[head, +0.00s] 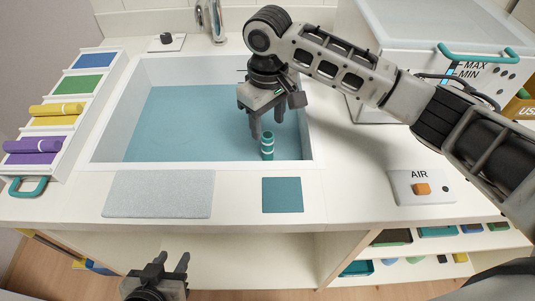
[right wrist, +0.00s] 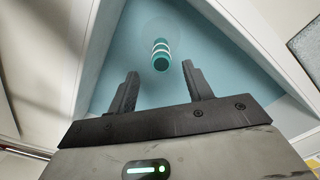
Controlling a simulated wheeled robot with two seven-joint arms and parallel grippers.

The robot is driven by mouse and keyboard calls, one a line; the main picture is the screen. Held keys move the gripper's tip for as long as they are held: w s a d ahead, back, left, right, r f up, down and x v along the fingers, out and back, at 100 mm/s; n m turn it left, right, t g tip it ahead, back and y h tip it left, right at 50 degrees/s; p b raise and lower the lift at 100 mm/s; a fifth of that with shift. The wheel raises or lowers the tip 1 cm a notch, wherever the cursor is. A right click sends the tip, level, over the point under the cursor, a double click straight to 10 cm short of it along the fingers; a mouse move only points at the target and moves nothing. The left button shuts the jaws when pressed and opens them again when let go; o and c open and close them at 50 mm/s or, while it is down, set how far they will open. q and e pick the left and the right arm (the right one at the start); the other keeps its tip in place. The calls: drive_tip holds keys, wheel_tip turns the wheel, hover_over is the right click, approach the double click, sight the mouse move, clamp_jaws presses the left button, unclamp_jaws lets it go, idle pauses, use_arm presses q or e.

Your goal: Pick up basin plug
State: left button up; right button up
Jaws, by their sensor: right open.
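The basin plug (head: 267,147) is a small teal cylinder with white bands, standing upright in the right part of the basin (head: 105,150). It also shows in the right wrist view (right wrist: 161,56), beyond and between the fingertips. My right gripper (head: 266,131) is over the basin, pointing down, close to the plug. Its jaws are open and empty, and a gap shows between the fingers and the plug in the right wrist view (right wrist: 160,82). My left gripper (head: 168,264) is low at the front, below the counter edge, with its fingers spread and nothing between them.
A faucet (head: 216,22) stands behind the basin. A grey mat (head: 158,194) and a teal square (head: 282,195) lie in front of it. A rack with coloured rolls (head: 58,109) is at left. A clear tank (head: 430,25) and an AIR switch panel (head: 421,188) are at right.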

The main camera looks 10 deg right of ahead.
sight(268, 135)
wheel_tip(268, 135, down, 6)
drive_tip(key=shift+s+f, duration=0.1)
drive_tip(key=shift+f, duration=0.15)
clamp_jaws()
idle(0.3)
